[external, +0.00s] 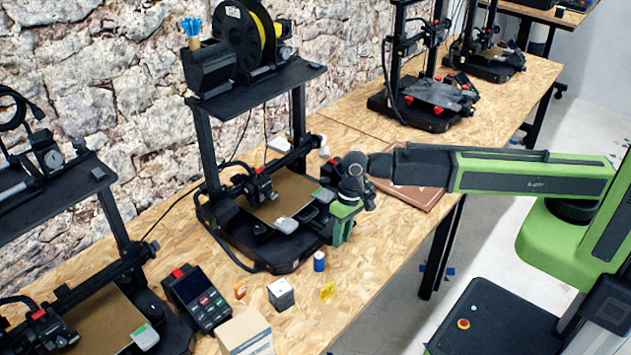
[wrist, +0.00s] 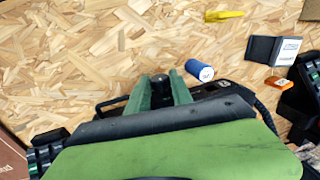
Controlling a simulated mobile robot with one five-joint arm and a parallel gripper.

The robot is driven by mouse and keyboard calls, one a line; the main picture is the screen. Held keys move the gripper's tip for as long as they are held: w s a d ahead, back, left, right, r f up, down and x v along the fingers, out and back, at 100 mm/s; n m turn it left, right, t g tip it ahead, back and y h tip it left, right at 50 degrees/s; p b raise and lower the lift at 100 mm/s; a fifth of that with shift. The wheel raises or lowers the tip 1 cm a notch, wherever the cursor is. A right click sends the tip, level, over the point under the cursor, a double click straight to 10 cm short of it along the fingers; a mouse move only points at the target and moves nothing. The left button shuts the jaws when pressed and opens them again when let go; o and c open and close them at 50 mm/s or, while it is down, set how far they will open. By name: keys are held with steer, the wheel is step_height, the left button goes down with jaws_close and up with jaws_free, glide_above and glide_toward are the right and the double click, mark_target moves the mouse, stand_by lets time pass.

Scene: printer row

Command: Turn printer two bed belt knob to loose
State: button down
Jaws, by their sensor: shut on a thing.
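The printer at my gripper (external: 341,232) is the middle one of the row, a black printer (external: 213,150) with a yellow spool on top and a tan bed (external: 285,198). My gripper reaches down at the bed's front edge. In the wrist view its two green fingers (wrist: 160,88) stand on either side of a small dark round knob (wrist: 159,78) at the printer's front, and they are shut on it. The fingers cover the knob's sides, and its setting cannot be read. In the external view the gripper hides the knob.
A blue cylinder (external: 319,261), a dark box with a pale label (external: 281,294), a yellow piece (external: 327,291) and an orange box (external: 240,291) lie in front of the printer. A control unit (external: 197,298) and a cardboard box (external: 244,334) are further left. Another printer (external: 425,98) stands behind right.

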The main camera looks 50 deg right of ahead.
steer(key=shift+a, duration=0.1)
steer(key=shift+a+h, duration=0.2)
steer(key=shift+h, duration=0.8)
steer(key=shift+a+f+h, duration=0.15)
steer(key=shift+a+h, duration=0.1)
steer(key=shift+h, duration=0.95)
steer(key=h+b, duration=0.2)
steer(key=h, duration=0.1)
steer(key=shift+a+f+b, duration=0.15)
steer(key=shift+a+b, duration=0.05)
steer(key=shift+b, duration=0.1)
steer(key=shift+h+b, duration=0.7)
steer(key=c, duration=1.1)
jaws_free()
